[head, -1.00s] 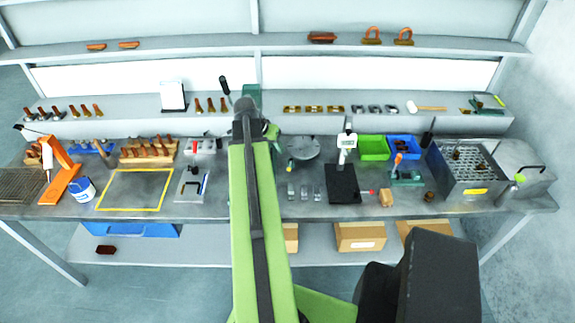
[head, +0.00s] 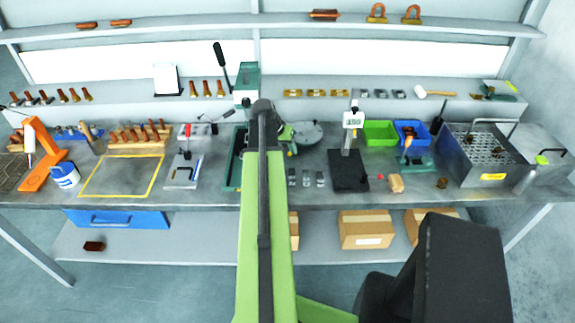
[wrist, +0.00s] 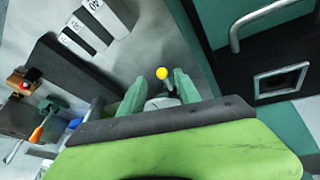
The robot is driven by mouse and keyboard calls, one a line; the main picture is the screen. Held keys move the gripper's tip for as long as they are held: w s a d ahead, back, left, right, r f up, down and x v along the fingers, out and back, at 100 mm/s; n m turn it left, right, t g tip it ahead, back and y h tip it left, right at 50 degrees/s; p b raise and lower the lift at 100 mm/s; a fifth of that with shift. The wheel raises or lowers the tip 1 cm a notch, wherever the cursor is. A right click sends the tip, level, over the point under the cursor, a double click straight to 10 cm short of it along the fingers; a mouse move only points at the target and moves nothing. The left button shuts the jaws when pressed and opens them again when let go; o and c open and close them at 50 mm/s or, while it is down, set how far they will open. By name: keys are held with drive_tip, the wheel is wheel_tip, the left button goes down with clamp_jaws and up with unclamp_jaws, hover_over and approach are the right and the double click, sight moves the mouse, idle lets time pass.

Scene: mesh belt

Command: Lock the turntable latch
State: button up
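The turntable (head: 304,134) is a round grey disc on the bench, partly hidden behind my arm in the head view. A small yellow knob (head: 293,153) shows at its near left side. In the wrist view a yellow ball knob (wrist: 162,73) on a short metal stem appears between the two teal fingers of my gripper (wrist: 160,84). The fingers are apart, with a gap on each side of the knob; I cannot tell how far beyond the tips it lies.
A green press with a black lever (head: 245,85) stands left of my arm. Small metal blocks (head: 306,178) lie before the turntable. A black stand with a display (head: 350,170), a green bin (head: 380,133) and a blue bin (head: 411,133) are to the right.

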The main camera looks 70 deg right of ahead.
drive_tip(key=b+x, duration=0.1)
drive_tip(key=x, duration=0.1)
drive_tip(key=shift+f, duration=0.3)
drive_tip(key=shift+r, duration=0.15)
clamp_jaws()
drive_tip(key=shift+s+n+t, duration=0.3)
drive_tip(key=shift+s+n, duration=0.1)
drive_tip(key=shift+n, duration=0.1)
drive_tip(key=shift+s+d+n, duration=0.15)
drive_tip(key=shift+s+n, duration=0.05)
drive_tip(key=shift+n, duration=0.4)
unclamp_jaws()
drive_tip(key=shift+s, duration=0.1)
